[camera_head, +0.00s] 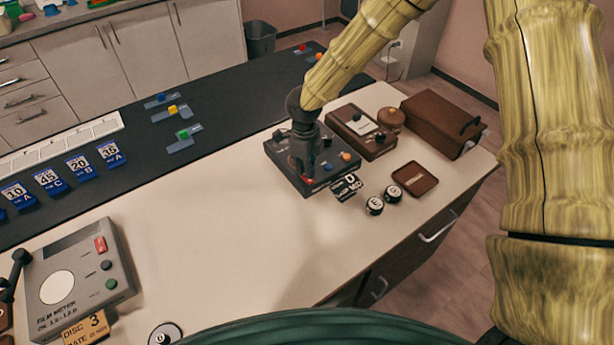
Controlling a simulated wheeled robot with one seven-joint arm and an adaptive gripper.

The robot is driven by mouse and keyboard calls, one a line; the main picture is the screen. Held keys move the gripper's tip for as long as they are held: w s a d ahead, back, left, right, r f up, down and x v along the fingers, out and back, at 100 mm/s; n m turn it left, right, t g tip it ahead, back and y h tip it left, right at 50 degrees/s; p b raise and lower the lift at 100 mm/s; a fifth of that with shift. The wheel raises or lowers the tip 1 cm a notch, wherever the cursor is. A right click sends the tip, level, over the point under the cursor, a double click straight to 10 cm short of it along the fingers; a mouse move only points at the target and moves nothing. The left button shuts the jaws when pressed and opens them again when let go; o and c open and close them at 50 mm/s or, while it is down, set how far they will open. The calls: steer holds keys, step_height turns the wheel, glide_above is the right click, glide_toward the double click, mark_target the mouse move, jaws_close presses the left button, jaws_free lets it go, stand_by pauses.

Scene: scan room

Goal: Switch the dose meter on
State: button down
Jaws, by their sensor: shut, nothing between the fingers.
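My gripper (306,172) points down over a dark grey control box (283,152) on the light table top. Its fingers are shut and hold nothing. The tips are at the box's front edge, close to a small red part (308,181); I cannot tell whether they touch it. The box also has an orange knob (346,156) and a blue button; my gripper hides part of its face. A brown instrument (352,123) with a pale dial stands right behind it. I cannot read either label, so which one is the dose meter is unclear.
A grey film meter (75,272) stands at the left. Black-and-white blocks (346,187), round tokens (374,205) and a brown tray (415,179) lie in front of the box. A brown case (440,122) is at the right. The table's middle is clear.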

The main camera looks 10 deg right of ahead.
steer(key=shift+r+p, duration=2.9)
steer(key=shift+r, duration=0.5)
